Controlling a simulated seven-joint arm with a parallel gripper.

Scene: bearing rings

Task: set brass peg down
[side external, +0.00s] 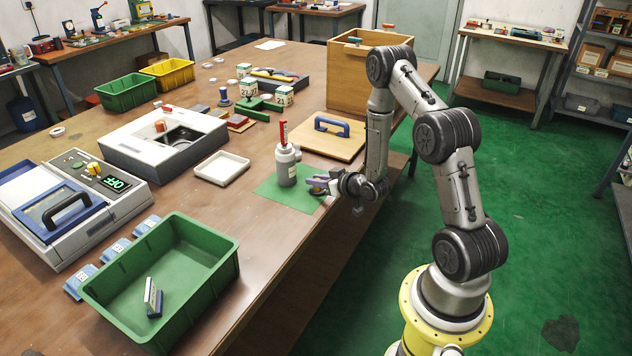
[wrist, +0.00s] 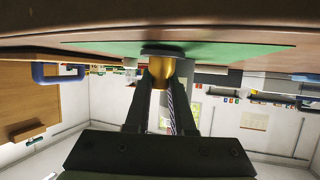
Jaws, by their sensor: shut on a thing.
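My gripper (side external: 318,184) is low at the right edge of the green mat (side external: 283,200), with its fingers level and pointing left. In the wrist view, which is upside down, my gripper (wrist: 161,78) is shut on the brass peg (wrist: 161,68). The peg's dark flange is against or very close to the mat (wrist: 225,52); I cannot tell if it touches. In the side view the fingers mostly hide the peg. A grey bottle (side external: 286,168) with a red top stands on the mat, left of my gripper.
A wooden board with a blue handle (side external: 332,138) lies behind the mat. A white tray (side external: 221,168) is to its left. The table's right edge is close to my gripper.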

